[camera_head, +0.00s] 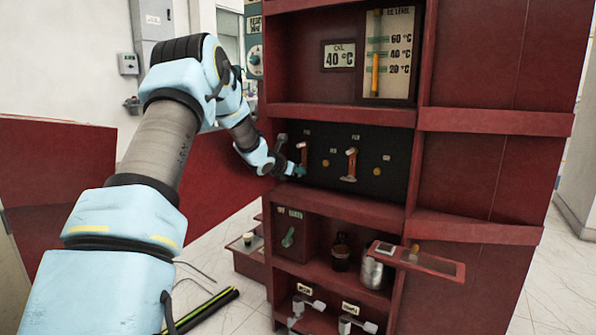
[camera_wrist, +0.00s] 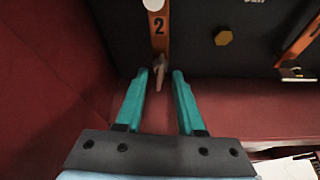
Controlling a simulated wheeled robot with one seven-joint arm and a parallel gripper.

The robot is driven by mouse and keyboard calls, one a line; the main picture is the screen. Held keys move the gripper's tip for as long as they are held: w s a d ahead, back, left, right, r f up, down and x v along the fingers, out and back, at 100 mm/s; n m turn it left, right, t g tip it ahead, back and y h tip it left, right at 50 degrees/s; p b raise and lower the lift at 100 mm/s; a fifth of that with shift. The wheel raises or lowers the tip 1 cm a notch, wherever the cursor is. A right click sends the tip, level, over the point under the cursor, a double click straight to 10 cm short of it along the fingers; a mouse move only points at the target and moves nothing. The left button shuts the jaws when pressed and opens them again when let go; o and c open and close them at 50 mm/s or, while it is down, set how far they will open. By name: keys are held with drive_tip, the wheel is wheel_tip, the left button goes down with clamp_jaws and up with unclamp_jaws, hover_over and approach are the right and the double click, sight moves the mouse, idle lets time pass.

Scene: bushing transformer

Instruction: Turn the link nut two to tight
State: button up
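An orange link marked 2 (camera_wrist: 159,28) hangs on the black panel in the wrist view, with a pale round piece at its top. A small tan piece (camera_wrist: 160,68), which looks like the link nut, shows at its lower end. My gripper (camera_wrist: 160,74) has its two teal fingers apart, one on each side of this piece, with a gap to each. I cannot tell whether the fingertips reach as deep as the piece. In the head view my gripper (camera_head: 297,171) is at the panel's left end, beside the lower end of the left link (camera_head: 303,153).
A second orange link (camera_head: 351,163) hangs to the right on the black panel (camera_head: 392,180). A yellow hexagonal piece (camera_wrist: 223,38) sits between the links. The red cabinet's left wall (camera_wrist: 45,90) is close to my gripper. Shelves with a bottle and a metal can (camera_head: 375,272) are below.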

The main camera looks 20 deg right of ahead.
drive_tip(key=shift+w+d+f, duration=0.2)
drive_tip(key=shift+w+d, duration=0.15)
clamp_jaws()
idle(0.3)
